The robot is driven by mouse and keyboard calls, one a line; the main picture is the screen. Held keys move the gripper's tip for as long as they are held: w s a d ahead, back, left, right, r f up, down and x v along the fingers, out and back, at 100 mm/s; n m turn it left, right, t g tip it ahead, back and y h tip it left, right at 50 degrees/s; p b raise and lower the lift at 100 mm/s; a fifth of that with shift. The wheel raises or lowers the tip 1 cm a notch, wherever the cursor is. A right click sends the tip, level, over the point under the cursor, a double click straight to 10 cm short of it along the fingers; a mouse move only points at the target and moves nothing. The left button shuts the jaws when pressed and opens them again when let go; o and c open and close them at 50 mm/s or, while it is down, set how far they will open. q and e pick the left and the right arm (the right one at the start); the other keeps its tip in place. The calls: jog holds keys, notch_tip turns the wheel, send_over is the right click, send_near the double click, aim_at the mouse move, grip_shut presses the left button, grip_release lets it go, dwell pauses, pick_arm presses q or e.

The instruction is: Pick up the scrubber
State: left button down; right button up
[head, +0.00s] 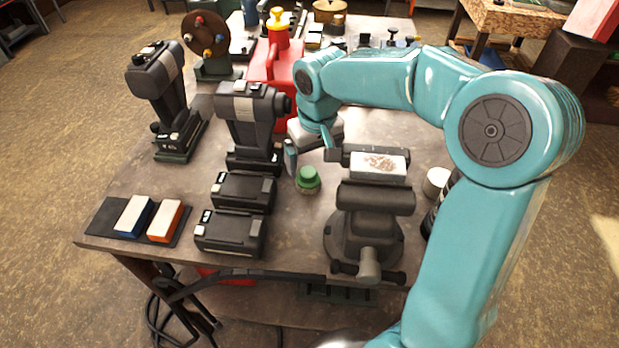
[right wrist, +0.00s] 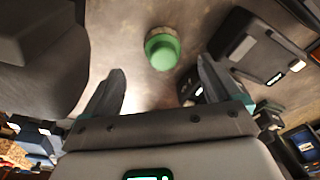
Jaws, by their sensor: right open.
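The scrubber (head: 308,178) is a small round green piece standing on the workbench between the battery packs and the vise. In the right wrist view the scrubber (right wrist: 161,50) shows a green knob on a round base, ahead of and between my fingers. My right gripper (head: 309,154) is open and empty, pointing down just behind the scrubber and apart from it. Its two fingers also show in the right wrist view (right wrist: 161,85), spread wide. My left gripper is not in view.
The vise (head: 362,225) holds a pale-topped block (head: 378,164) right of the scrubber. Battery packs (head: 230,232) and a cordless tool (head: 250,120) stand to the left. A red can (head: 270,72) stands behind. Bare bench lies in front of the scrubber.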

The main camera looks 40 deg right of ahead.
aim_at(309, 172)
jog(key=shift+w+a+f, duration=0.1)
jog(key=shift+w+f, duration=0.1)
jog(key=shift+f, duration=0.3)
jog(key=shift+w+a+f, duration=0.1)
jog(key=shift+w+f, duration=0.1)
jog(key=shift+f, duration=0.3)
jog(key=shift+s+f, duration=0.1)
jog(key=shift+f, duration=0.2)
jog(key=f, duration=0.2)
jog(key=w+f, duration=0.1)
jog(key=f, duration=0.1)
jog(key=shift+d+f+p, duration=0.15)
jog(key=shift+f+p, duration=0.15)
jog(key=shift+s+r, duration=0.15)
jog(key=shift+s, duration=0.1)
jog(key=shift+c, duration=0.6)
jog(key=shift+w, duration=0.15)
jog(key=c, duration=1)
